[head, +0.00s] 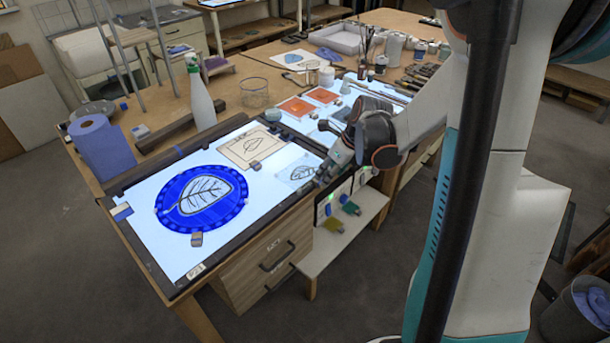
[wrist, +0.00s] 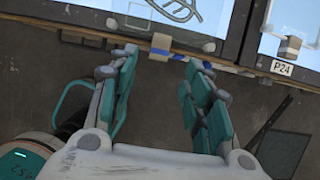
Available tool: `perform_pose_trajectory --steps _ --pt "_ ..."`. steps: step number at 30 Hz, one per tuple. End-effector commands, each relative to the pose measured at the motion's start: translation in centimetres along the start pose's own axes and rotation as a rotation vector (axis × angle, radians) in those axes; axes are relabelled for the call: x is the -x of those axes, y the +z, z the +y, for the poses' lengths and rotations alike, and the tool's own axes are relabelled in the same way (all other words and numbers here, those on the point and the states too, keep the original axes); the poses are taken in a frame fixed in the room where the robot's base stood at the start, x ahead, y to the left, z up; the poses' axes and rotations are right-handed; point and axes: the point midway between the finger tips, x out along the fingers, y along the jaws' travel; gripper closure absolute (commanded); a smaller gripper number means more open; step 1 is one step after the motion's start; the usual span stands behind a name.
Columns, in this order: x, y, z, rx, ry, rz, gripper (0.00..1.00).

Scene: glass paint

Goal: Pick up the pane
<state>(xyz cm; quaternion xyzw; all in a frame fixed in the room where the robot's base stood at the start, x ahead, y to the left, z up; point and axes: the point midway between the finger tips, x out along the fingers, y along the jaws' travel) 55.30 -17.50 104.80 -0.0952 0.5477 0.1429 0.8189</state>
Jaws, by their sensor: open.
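A clear pane with a dark leaf outline (head: 297,173) lies on the right end of the lit panel (head: 225,235) in the head view. In the wrist view, part of a pane with leaf lines (wrist: 182,10) shows at the top edge, cut off by the frame. My gripper (head: 325,172) is beside the pane's right side, near the front edge of the table. The fingers lie over the table's edge strip and the floor. I cannot tell the gripper's exact height.
A spray bottle (head: 200,95) and a blue roll (head: 101,146) stand behind. A low shelf (head: 345,232) juts out below the gripper. A P24 label (wrist: 283,68) marks the neighbouring panel.

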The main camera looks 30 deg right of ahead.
Motion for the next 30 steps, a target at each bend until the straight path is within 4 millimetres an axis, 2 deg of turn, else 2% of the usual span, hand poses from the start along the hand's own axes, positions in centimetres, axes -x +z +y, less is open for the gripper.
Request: perform_pose_trajectory --steps 5,12,20,26,30 --pt "-1.5 0.0 0.1 0.001 0.0 0.0 0.55" --pt "-4.8 -0.1 0.2 0.001 0.0 -0.001 0.55" --pt "-5.1 0.0 0.2 0.001 0.0 -0.001 0.55" --pt "-5.1 0.0 0.2 0.001 0.0 0.0 0.98" --pt "-5.1 0.0 0.2 0.001 0.0 -0.001 1.0"
